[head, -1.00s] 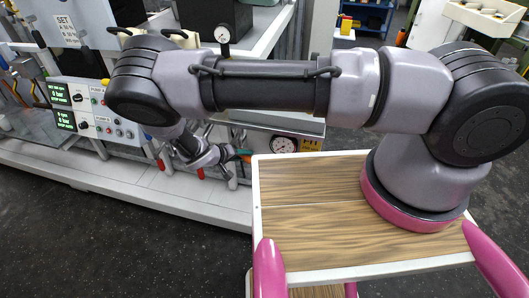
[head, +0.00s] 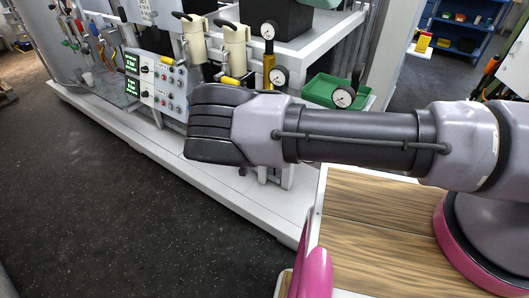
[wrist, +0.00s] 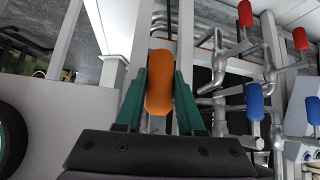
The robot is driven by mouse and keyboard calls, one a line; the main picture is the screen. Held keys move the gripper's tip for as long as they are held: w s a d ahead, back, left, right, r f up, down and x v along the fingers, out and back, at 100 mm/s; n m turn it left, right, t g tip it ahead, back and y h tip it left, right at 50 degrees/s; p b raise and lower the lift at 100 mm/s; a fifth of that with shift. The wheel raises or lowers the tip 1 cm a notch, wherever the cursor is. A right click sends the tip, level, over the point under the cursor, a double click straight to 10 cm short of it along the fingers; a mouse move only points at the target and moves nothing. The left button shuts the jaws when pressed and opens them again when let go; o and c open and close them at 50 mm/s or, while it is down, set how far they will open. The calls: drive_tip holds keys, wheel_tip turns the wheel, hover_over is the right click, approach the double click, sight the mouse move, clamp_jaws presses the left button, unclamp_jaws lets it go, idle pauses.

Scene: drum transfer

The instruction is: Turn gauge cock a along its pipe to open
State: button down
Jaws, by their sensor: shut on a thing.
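An orange handle (wrist: 158,58) fills the gap between the green fingers of my gripper (wrist: 160,78) in the wrist view. The fingers are shut on its sides, and it lies lengthwise between them. I take it as the handle of gauge cock a, but no label on it can be read. Its stem and the pipe behind it are mostly hidden by the handle and the gripper. In the head view my arm hides both gripper and handle.
In the wrist view, red handles (wrist: 245,14) and blue handles (wrist: 255,101) on bare pipes stand close on the right. The head view shows a control box (head: 156,83), a dial gauge (head: 280,77) and a green tray (head: 323,92). The floor at left is clear.

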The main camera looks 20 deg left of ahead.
drive_tip(key=shift+a, duration=0.2)
idle(0.4)
drive_tip(key=c, duration=0.8)
unclamp_jaws()
drive_tip(key=v, duration=1)
drive_tip(key=shift+s+d+r, duration=0.1)
drive_tip(key=shift+s+r, duration=0.15)
drive_tip(key=shift+r, duration=0.05)
